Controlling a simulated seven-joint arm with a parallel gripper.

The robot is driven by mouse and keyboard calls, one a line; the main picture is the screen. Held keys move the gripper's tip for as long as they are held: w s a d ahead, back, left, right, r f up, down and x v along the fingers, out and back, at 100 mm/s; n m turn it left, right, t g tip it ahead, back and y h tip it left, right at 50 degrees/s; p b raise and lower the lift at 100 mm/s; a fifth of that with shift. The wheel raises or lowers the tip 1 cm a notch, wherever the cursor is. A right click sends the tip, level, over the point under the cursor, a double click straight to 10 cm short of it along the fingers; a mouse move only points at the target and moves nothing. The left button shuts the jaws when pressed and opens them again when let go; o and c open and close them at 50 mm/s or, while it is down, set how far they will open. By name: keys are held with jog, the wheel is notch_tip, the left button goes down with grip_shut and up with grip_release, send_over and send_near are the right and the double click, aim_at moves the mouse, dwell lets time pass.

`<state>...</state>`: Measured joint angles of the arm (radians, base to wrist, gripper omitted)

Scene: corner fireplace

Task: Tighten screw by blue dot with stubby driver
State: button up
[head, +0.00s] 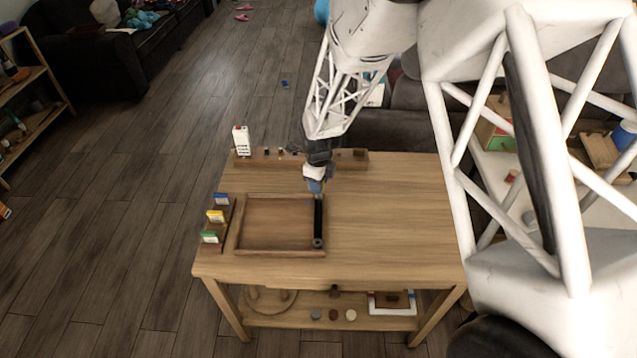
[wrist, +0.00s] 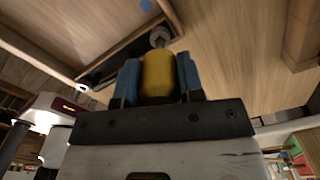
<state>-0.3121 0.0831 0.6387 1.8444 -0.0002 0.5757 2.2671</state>
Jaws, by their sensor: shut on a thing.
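My gripper (wrist: 158,82) is shut on a yellow handle (wrist: 158,72), which looks like the stubby driver, between its blue fingers. In the head view my gripper (head: 315,186) is over the far end of a black strip (head: 319,215) along the tray's right side. The driver's tip is hidden. A grey round screw-like piece (wrist: 160,37) shows just beyond the handle; I cannot tell whether they touch. A blue dot (wrist: 146,5) lies on the wood beyond it. A dark round piece (head: 318,243) sits at the strip's near end.
A shallow wooden tray (head: 280,253) fills the table's left middle. A wooden rack (head: 255,161) with a white box (head: 240,140) runs along the back. The tabletop's right side (head: 400,220) is clear.

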jog(key=shift+r, duration=2.2)
